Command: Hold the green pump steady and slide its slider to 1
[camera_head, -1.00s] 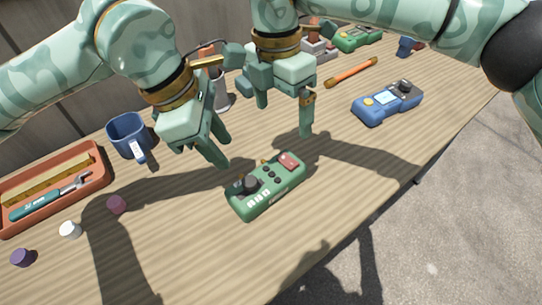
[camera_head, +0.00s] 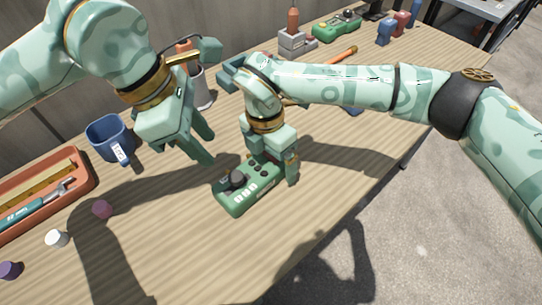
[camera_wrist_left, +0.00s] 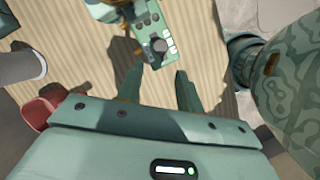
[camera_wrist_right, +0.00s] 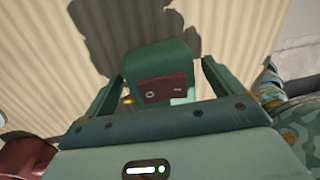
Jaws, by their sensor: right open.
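The green pump (camera_head: 236,200) lies on the wooden table, with a dark knob and several buttons on its top. Its far end is under my right gripper (camera_head: 272,172). In the right wrist view the pump's end with a dark red display (camera_wrist_right: 166,88) sits between the right gripper's open fingers, with a gap on both sides. My left gripper (camera_head: 204,158) hangs above the table, up and left of the pump. In the left wrist view its fingers are apart and empty, with the pump (camera_wrist_left: 152,34) just beyond their tips. I cannot make out the slider's position.
A blue mug (camera_head: 108,138) and an orange tray (camera_head: 78,192) with tools stand on the left. Another green device (camera_head: 336,27) is at the back. The table in front of the pump is clear.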

